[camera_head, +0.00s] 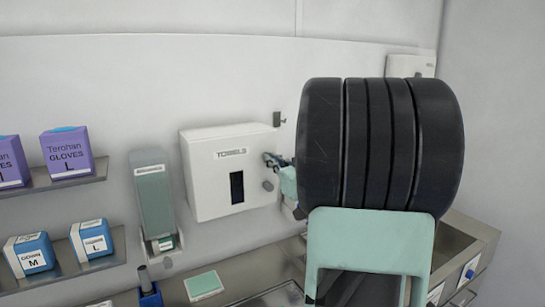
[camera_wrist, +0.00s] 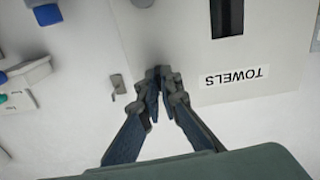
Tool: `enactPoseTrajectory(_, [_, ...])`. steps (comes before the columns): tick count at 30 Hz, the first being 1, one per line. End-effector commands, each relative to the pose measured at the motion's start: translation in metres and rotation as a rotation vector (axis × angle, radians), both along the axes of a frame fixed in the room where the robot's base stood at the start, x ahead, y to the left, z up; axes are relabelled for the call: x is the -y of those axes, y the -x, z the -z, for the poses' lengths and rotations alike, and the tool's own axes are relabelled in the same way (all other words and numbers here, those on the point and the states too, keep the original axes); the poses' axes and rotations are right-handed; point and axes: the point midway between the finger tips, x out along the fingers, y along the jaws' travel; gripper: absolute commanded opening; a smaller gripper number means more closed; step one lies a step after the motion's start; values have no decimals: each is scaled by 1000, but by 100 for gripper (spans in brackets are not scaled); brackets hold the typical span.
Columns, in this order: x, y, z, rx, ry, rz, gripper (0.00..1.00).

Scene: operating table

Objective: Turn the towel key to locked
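The white towel dispenser (camera_head: 212,180), with a TOWELS label and a dark window, hangs on the wall. Its label reads upside down in the wrist view (camera_wrist: 237,77). My gripper (camera_head: 271,159) is at the dispenser's right side in the head view. In the wrist view its fingertips (camera_wrist: 159,76) are drawn together beside the dispenser's edge. I cannot make out a key: if one is at the fingertips, they hide it. A grey rounded knob (camera_head: 268,185) shows just below the fingers.
A small grey hook-like piece (camera_head: 278,118) is on the wall above my fingers; it also shows in the wrist view (camera_wrist: 118,86). A grey-green dispenser (camera_head: 154,200) hangs to the left. Shelves with glove boxes (camera_head: 67,153) are farther left. A metal counter (camera_head: 255,273) lies below.

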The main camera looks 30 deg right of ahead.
Motion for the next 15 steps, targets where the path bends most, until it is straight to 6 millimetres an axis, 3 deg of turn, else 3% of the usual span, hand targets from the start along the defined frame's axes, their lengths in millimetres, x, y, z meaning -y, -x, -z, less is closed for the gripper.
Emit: enactPoseTrajectory(15, [0, 0, -1, 8, -92, 0, 0])
